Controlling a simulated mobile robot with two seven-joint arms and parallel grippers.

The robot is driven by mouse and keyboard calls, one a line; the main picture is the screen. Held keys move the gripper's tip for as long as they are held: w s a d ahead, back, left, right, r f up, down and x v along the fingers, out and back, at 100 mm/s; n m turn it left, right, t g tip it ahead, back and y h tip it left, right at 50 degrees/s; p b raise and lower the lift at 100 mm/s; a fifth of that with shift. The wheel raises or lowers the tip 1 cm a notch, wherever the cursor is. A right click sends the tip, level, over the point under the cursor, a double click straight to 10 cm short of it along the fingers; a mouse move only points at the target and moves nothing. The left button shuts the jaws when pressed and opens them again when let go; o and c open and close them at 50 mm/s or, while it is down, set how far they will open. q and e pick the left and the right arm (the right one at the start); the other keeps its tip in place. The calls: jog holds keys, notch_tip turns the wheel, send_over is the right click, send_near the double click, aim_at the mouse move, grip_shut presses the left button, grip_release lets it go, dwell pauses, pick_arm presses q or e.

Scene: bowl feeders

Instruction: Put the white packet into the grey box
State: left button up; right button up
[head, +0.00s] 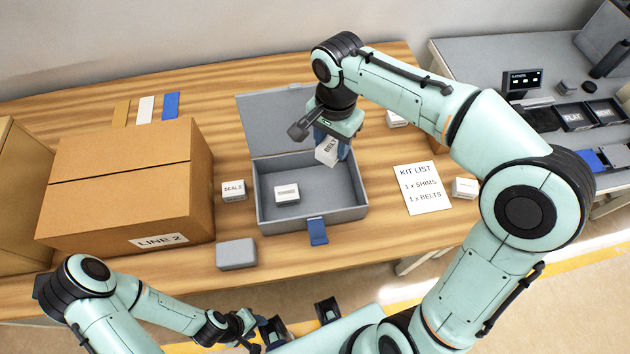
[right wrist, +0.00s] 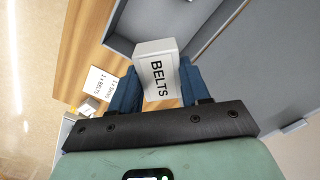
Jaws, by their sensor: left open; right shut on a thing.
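The white packet (head: 327,151), labelled BELTS, is between the blue fingers of my right gripper (head: 333,142), which is shut on it. It is held tilted above the back part of the open grey box (head: 360,215). In the right wrist view the packet (right wrist: 157,75) shows its label between both fingers, with the grey box wall (right wrist: 118,45) beyond it. A small labelled carton (head: 287,194) lies inside the grey box. My left gripper (head: 262,330) is open and empty at the bottom, away from the table items.
A SEALS carton (head: 234,190) stands left of the grey box, a grey block (head: 237,254) at its front left. A large LINE 2 cardboard box (head: 120,195) fills the left. The kit list sheet (head: 422,188) lies to the right, with a white carton (head: 465,188) beyond it.

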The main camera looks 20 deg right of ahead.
jog(key=f, duration=0.6)
jog(key=f+b, duration=0.1)
jog(key=f, duration=0.5)
jog(key=shift+s+f, duration=0.2)
jog(key=shift+f, duration=0.1)
pick_arm(q)
jog(key=shift+s+f+b, duration=0.2)
jog(key=shift+s+f, duration=0.15)
jog(key=shift+f, duration=0.2)
jog(key=shift+s+f+b, duration=0.2)
jog(key=shift+s+f, duration=0.1)
jog(key=shift+f, duration=0.25)
pick_arm(e)
jog(key=shift+f, duration=2.55)
jog(key=shift+f, duration=0.15)
jog(key=o, duration=0.7)
jog(key=shift+d+f, duration=0.1)
jog(key=o, duration=0.5)
pick_arm(q)
jog(key=shift+s+f, duration=0.1)
jog(key=shift+f, duration=0.1)
